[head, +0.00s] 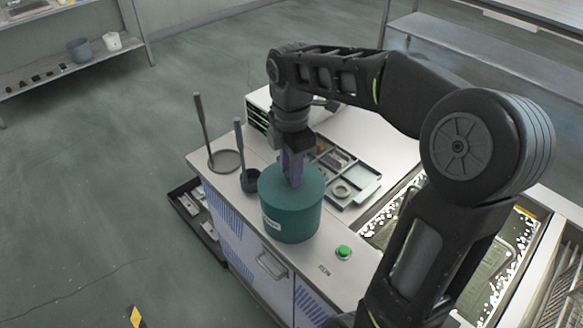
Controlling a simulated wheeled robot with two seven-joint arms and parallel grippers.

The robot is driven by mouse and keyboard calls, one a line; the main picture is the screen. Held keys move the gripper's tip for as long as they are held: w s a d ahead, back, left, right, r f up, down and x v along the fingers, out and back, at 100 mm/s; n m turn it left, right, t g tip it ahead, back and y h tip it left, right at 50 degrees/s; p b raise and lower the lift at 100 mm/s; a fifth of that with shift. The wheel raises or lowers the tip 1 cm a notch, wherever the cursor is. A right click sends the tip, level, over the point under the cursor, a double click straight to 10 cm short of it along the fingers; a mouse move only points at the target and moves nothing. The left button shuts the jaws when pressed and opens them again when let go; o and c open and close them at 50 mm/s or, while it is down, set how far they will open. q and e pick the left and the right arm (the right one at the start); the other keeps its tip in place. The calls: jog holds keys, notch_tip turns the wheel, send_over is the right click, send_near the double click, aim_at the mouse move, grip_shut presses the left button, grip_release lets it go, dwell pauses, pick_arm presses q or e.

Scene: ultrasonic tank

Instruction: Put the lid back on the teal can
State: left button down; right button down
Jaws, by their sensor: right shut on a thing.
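The teal can (291,222) stands upright on the light worktop near its front edge, with a pale label low on its left side. A flat teal lid (311,181) covers its top. No gap shows between lid and can, but I cannot tell whether the lid is fully seated. My right gripper (292,178) points down over the middle of the lid, with its purple fingers shut on the lid. The gripped part is hidden between the fingers. My left gripper is not in view.
Two long-handled tools stand left of the can, one with a round mesh disc (226,160), one with a dark cup (250,181). A divided tray (368,190) lies behind right, holding a ring (342,190). A green button (344,251) is at the front right.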

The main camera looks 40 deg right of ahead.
jog(key=c, duration=0.6)
grip_release()
jog(key=shift+r+p, duration=2.9)
jog(key=shift+r, duration=0.55)
jog(key=shift+c, duration=0.4)
grip_shut()
